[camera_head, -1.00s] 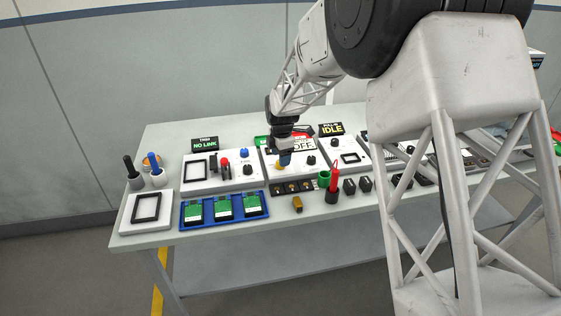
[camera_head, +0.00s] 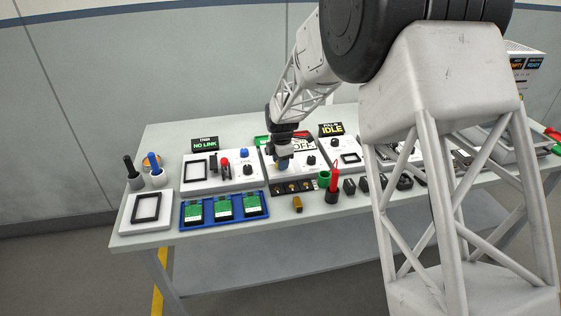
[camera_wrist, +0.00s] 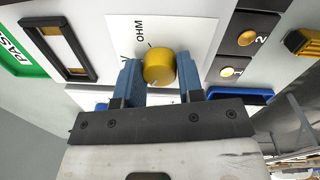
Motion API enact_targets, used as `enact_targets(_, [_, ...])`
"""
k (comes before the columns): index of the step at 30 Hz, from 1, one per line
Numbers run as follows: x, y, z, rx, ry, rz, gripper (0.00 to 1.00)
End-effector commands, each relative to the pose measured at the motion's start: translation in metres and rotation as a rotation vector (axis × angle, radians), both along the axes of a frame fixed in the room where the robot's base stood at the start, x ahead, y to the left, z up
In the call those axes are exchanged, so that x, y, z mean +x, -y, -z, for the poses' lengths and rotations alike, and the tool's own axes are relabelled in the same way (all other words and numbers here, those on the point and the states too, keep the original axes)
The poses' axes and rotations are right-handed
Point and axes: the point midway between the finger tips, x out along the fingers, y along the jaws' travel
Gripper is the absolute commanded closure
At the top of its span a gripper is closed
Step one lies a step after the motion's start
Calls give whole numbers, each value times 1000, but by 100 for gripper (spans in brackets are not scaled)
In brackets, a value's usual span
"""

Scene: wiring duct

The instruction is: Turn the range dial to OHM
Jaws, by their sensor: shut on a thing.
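The range dial (camera_wrist: 158,69) is a round yellow knob on a white panel with a printed OHM label (camera_wrist: 139,30) above it and a V further left. In the wrist view the two blue fingers of my gripper (camera_wrist: 160,82) stand on either side of the dial, and the gripper is shut on it. A short dark mark shows at the dial's edge near OHM; the exact pointing is hard to tell. In the head view my gripper (camera_head: 282,163) is down on the middle panel and hides most of the dial. The black-and-white display (camera_head: 303,145) behind is partly covered.
A panel with a NO LINK sign (camera_head: 205,143) is to the left, and one with an IDLE sign (camera_head: 331,129) to the right.

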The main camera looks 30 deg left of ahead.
Motion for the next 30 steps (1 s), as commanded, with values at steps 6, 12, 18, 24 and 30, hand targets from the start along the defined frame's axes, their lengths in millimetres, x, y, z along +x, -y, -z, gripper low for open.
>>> enact_targets(6, [0, 0, 0, 0, 0, 12, 89])
enact_targets(12, [0, 0, 0, 0, 1, 64, 89])
enact_targets(18, [-1, 0, -1, 0, 1, 174, 89])
enact_targets(24, [-1, 0, 0, 0, 0, 336, 89])
enact_targets(30, [-1, -1, -1, 1, 0, 525, 89])
